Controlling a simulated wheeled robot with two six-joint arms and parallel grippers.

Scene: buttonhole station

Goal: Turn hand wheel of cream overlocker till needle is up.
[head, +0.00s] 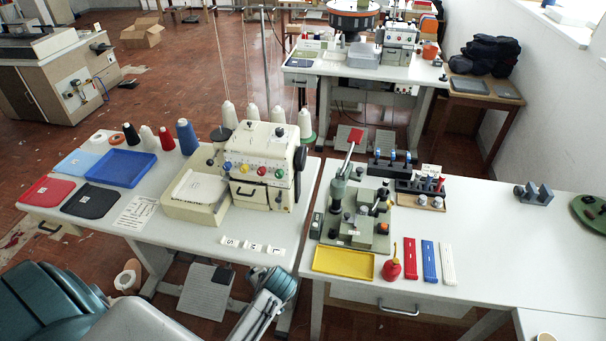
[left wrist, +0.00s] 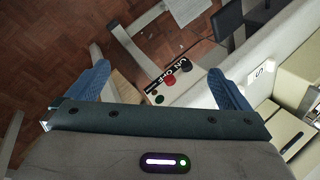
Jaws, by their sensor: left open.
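The cream overlocker (head: 262,160) stands on the left table, with several coloured dials across its front. Its dark-rimmed hand wheel (head: 300,158) is on its right side. The needle is too small to make out, so its height cannot be told. In the left wrist view my left gripper (left wrist: 160,85) has its two blue fingers wide apart with nothing between them. It is near the table's front edge, apart from the hand wheel. In the head view its fingers cannot be made out. My right gripper is not in view.
A switch panel marked ON OFF (left wrist: 168,75), with red and green buttons, shows beyond my left fingers. S, M and L labels (head: 252,246) lie before the overlocker. Thread cones (head: 187,138) stand left of it. A grey-green press (head: 352,215) and yellow tray (head: 343,263) are on the right table.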

